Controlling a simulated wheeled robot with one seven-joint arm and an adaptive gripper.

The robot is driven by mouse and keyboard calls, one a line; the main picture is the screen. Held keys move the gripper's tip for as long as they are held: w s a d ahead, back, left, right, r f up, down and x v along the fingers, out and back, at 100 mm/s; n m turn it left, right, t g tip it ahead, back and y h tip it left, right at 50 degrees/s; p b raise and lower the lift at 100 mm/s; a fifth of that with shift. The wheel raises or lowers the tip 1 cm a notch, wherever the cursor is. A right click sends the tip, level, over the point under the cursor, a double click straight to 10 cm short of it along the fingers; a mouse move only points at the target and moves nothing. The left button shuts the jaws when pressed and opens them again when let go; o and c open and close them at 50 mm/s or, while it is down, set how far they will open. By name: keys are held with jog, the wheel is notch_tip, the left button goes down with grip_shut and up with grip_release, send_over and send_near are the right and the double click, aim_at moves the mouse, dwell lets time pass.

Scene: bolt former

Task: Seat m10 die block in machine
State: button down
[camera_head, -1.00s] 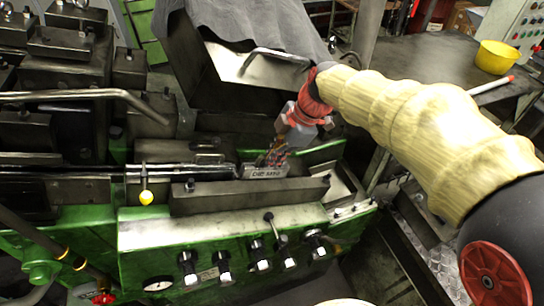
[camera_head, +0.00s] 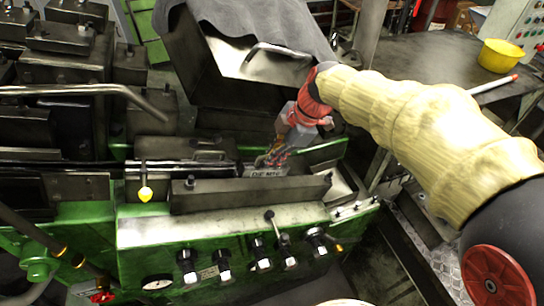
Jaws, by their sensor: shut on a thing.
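The m10 die block (camera_head: 266,171) is a small grey block with dark lettering on its front face. It sits low in the machine (camera_head: 150,232), just behind the long dark front bar, which hides its lower part. My gripper (camera_head: 274,158) reaches down from the upper right and is shut on the die block. The fingertips are small and partly blurred against the block. I cannot tell whether the block's underside touches the machine bed.
The dark front bar (camera_head: 250,193) runs along the near side of the block. A handled dark block (camera_head: 208,157) lies to its left. A raised hood (camera_head: 240,75) with a grey cloth stands behind.

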jog(key=shift+s+b+x, duration=0.1)
jog(key=shift+b+x, duration=0.6)
jog(key=shift+b, duration=0.25)
jog(key=shift+s+b+x, duration=0.15)
jog(key=shift+b+x, duration=0.55)
jog(key=shift+b, duration=0.25)
dwell(1.3)
jog(key=c, duration=1.9)
grip_release()
jog(key=shift+f, duration=0.2)
jog(key=shift+s, duration=0.1)
jog(key=shift+o, duration=0.3)
jog(key=shift+f, duration=0.15)
jog(key=o, duration=0.5)
jog(key=shift+r, duration=0.2)
jog(key=shift+w+p+v, duration=0.25)
jog(key=shift+p+v, duration=0.05)
jog(key=shift+v, duration=0.85)
jog(key=shift+w+p+v, duration=0.25)
jog(key=shift+p+v, duration=0.1)
jog(key=shift+v, duration=0.8)
jog(key=shift+w+p+v, duration=0.25)
jog(key=shift+p+v, duration=0.05)
jog(key=shift+v, duration=0.85)
jog(key=shift+a+r, duration=0.1)
jog(key=shift+a, duration=0.05)
